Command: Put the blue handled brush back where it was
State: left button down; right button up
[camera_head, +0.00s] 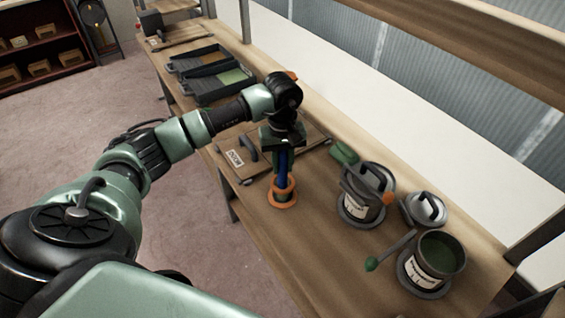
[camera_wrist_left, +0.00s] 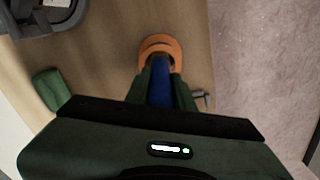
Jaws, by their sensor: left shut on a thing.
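The brush's blue handle (camera_head: 283,162) stands upright between the fingers of my left gripper (camera_head: 284,152). The blue handle also shows in the left wrist view (camera_wrist_left: 160,84), between the two dark green fingers. My left gripper is shut on it. The brush's bristles are hidden, and I cannot tell how deep the brush sits in the holder. My right gripper is not in view.
A wooden board with a dark handle (camera_head: 248,147) lies behind the holder. A green block (camera_head: 343,153) and paint trays (camera_head: 220,82) lie farther back.

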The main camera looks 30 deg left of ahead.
pick_arm(q)
jog(key=shift+f, duration=0.15)
jog(key=c, duration=1.2)
grip_release()
jog(key=shift+r, duration=0.5)
notch_tip(320, 180, up, 11)
jog(key=b, duration=0.3)
jog(key=shift+f, duration=0.15)
jog(key=shift+r, duration=0.35)
